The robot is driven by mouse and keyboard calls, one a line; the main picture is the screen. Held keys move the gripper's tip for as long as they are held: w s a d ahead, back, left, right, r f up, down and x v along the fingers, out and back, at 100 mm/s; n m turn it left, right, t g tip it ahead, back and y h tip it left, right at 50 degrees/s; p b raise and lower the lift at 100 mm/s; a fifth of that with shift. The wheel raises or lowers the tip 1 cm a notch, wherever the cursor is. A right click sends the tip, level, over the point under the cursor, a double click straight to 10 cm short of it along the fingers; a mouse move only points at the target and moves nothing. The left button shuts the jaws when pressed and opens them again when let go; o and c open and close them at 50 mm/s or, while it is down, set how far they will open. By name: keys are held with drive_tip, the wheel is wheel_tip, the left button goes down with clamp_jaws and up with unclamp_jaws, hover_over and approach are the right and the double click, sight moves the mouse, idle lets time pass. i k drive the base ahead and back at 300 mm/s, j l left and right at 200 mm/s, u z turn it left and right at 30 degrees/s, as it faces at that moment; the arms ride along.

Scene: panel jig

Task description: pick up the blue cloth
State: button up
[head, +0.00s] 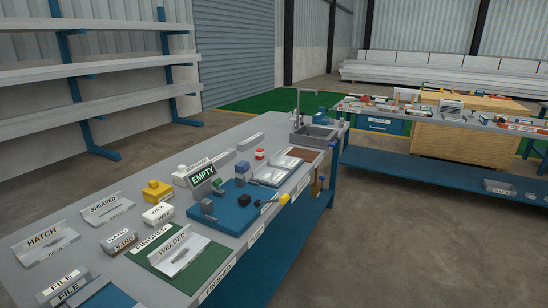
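No thing in the head view is clearly a blue cloth. My gripper is not in view.
The grey near bench (240,138) carries a blue board (232,221) with small parts, a green mat (205,262), a yellow block (157,191), an EMPTY sign (203,174) and a sink (314,135). Another bench (395,165) stands at right. Concrete floor lies between.

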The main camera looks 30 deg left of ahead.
sight(242, 167)
drive_tip(key=i, duration=1.7)
drive_tip(key=i+u, duration=0.3)
drive_tip(key=i+l+u, duration=0.1)
drive_tip(key=i+u, duration=0.2)
drive_tip(key=i, duration=0.15)
drive_tip(key=i+u, duration=0.15)
drive_tip(key=u, duration=0.3)
drive_tip(key=i+u, duration=0.15)
drive_tip(key=u, duration=0.3)
drive_tip(key=i+u, duration=0.1)
drive_tip(key=u, duration=0.3)
drive_tip(key=i+l+u, duration=0.15)
drive_tip(key=u, duration=0.3)
drive_tip(key=i+u, duration=0.2)
drive_tip(key=u, duration=0.2)
drive_tip(key=i+l+u, duration=0.15)
drive_tip(key=u, duration=0.2)
drive_tip(key=i+l+u, duration=0.15)
drive_tip(key=u, duration=0.25)
